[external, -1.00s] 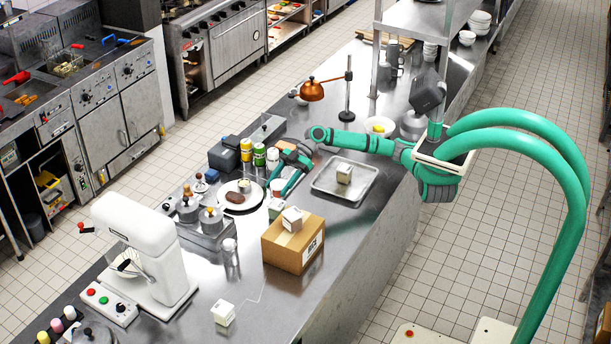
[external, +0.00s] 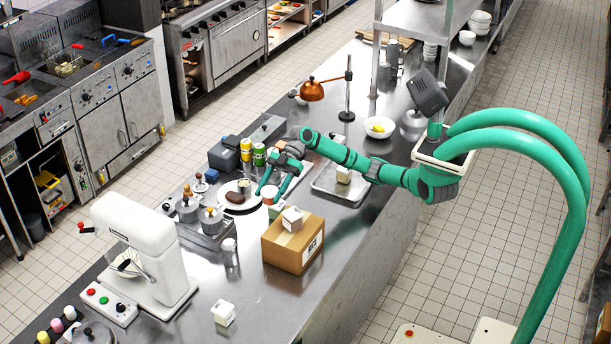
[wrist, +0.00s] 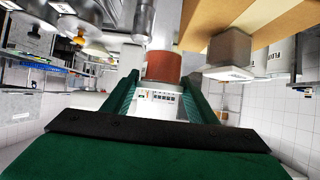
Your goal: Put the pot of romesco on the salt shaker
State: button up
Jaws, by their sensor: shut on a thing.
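My gripper (external: 270,191) is shut on a small red-brown pot with a white end, the pot of romesco (external: 270,197). It is held over the counter, between the plate and the cardboard box. The wrist view is upside down. There the pot's red-brown body (wrist: 163,66) and white labelled part (wrist: 157,105) show between my green fingers (wrist: 160,98). A grey cylinder stands beyond the pot there; I cannot tell what it is. A small clear shaker with a grey cap, likely the salt shaker (external: 229,250), stands on the counter left of the box, apart from the pot.
The cardboard box (external: 284,252) with a pale cube (external: 292,218) on it stands close by on the right. A plate (external: 226,202) with food, steel jars (external: 211,220) and cans (external: 259,154) crowd the left. A steel tray (external: 350,192) lies behind. Bare counter lies in front of the shaker.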

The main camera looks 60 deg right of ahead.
jog(key=s+a+r, duration=0.2)
jog(key=a, duration=0.3)
jog(key=s+a+r, duration=0.2)
jog(key=s+a, duration=0.1)
jog(key=a, duration=0.3)
jog(key=shift+s+a+r, duration=0.15)
jog(key=shift+a+r, duration=0.1)
jog(key=w+a+f, duration=0.1)
jog(key=w, duration=0.1)
jog(key=w+a+f, duration=0.1)
jog(key=w+a, duration=0.1)
jog(key=w+a+f, duration=0.1)
jog(key=w, duration=0.2)
jog(key=shift+w+a+f, duration=0.1)
jog(key=shift+a+f, duration=0.05)
jog(key=shift+f, duration=0.15)
send_over(229, 242)
jog(key=s, duration=0.1)
jog(key=f, duration=0.4)
jog(key=shift+d+f, duration=0.4)
jog(key=shift+w+a+f, duration=0.3)
jog(key=shift+w+f, duration=0.15)
jog(key=shift+f, duration=0.15)
jog(key=shift+w+f, duration=0.1)
jog(key=shift+f, duration=1.55)
jog(key=shift+f, duration=0.15)
jog(key=o, duration=1.1)
